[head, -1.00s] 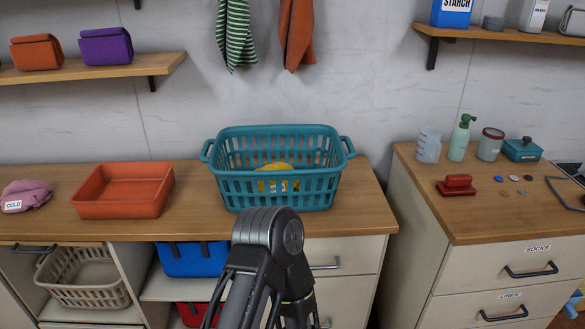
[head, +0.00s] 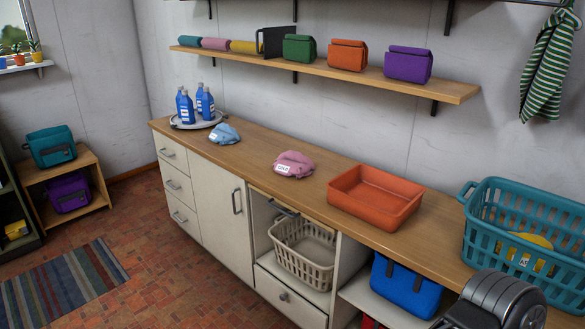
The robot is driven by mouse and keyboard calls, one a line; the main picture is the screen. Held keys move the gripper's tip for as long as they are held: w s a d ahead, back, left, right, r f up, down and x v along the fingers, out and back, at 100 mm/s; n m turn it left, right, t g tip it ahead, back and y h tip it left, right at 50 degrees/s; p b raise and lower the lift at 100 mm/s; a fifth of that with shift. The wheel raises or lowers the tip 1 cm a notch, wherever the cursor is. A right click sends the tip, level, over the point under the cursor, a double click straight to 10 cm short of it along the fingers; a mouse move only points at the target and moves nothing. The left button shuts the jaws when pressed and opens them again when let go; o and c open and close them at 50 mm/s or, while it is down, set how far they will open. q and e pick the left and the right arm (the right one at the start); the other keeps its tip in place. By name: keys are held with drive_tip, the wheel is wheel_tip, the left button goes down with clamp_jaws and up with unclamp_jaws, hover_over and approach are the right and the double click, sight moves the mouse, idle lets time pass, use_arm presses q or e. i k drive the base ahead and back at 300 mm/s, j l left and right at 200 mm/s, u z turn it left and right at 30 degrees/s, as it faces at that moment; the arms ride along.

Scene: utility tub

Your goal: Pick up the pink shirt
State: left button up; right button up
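The pink shirt (head: 293,163) lies folded on the wooden counter (head: 335,178), between a folded light blue shirt (head: 224,134) and an orange tray. It carries a white label whose writing is hard to read at this angle. Nothing covers it. Neither of my grippers shows. Only a dark grey joint of one of my arms is in the lower right corner, in front of the teal basket, well away from the pink shirt.
The orange tray (head: 373,194) is empty. The teal basket (head: 526,231) holds a yellow item (head: 531,250). Blue bottles (head: 196,105) stand on a round tray at the left end. A beige basket (head: 301,251) sits below the counter. A shelf (head: 330,70) with colored pouches hangs above.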

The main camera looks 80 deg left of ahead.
sight(290, 163)
drive_tip(key=u, duration=2.65)
drive_tip(key=z, duration=0.5)
drive_tip(key=i+j+z, duration=0.15)
drive_tip(key=j+z, duration=0.25)
drive_tip(key=i+j+z, duration=0.1)
drive_tip(key=j+z, duration=0.55)
drive_tip(key=z, duration=0.2)
drive_tip(key=j+z, duration=0.15)
drive_tip(key=j, duration=0.8)
drive_tip(key=j+z, duration=0.1)
drive_tip(key=j, duration=0.85)
drive_tip(key=k+j+z, duration=0.15)
drive_tip(key=j, duration=0.8)
